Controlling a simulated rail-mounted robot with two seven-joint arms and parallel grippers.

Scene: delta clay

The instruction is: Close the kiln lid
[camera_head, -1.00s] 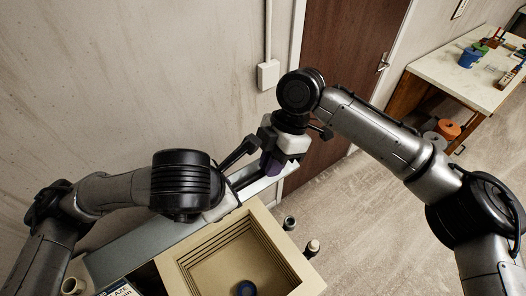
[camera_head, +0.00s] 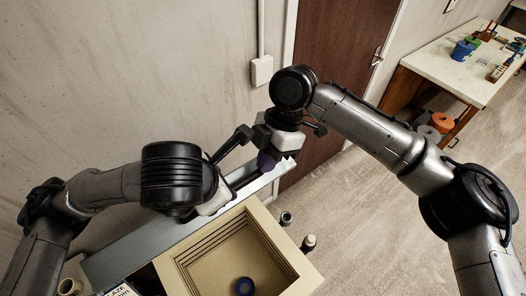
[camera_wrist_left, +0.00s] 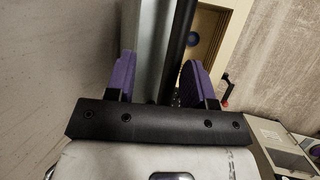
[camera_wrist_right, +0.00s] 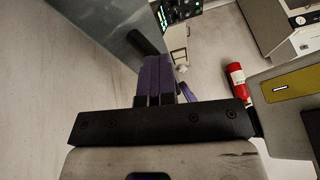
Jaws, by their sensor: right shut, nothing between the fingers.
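The beige kiln (camera_head: 278,245) stands at the bottom middle of the head view, open, with a blue-rimmed round piece (camera_head: 244,286) inside. Its grey lid (camera_head: 130,256) stands raised along the wall side, with a dark bar (camera_wrist_left: 180,40) along it. In the left wrist view my left gripper (camera_wrist_left: 159,62) has its purple fingers apart, with the grey edge and the dark bar between them; contact is unclear. My right gripper (camera_head: 265,166) is shut and empty near the lid's far end. In the right wrist view its purple fingers (camera_wrist_right: 159,60) are together beside the grey lid (camera_wrist_right: 105,35).
Two small containers (camera_head: 286,218) (camera_head: 308,243) stand beside the kiln's right side. A white worktable (camera_head: 450,65) with pots is at the upper right. A red extinguisher (camera_wrist_right: 237,82) shows in the right wrist view.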

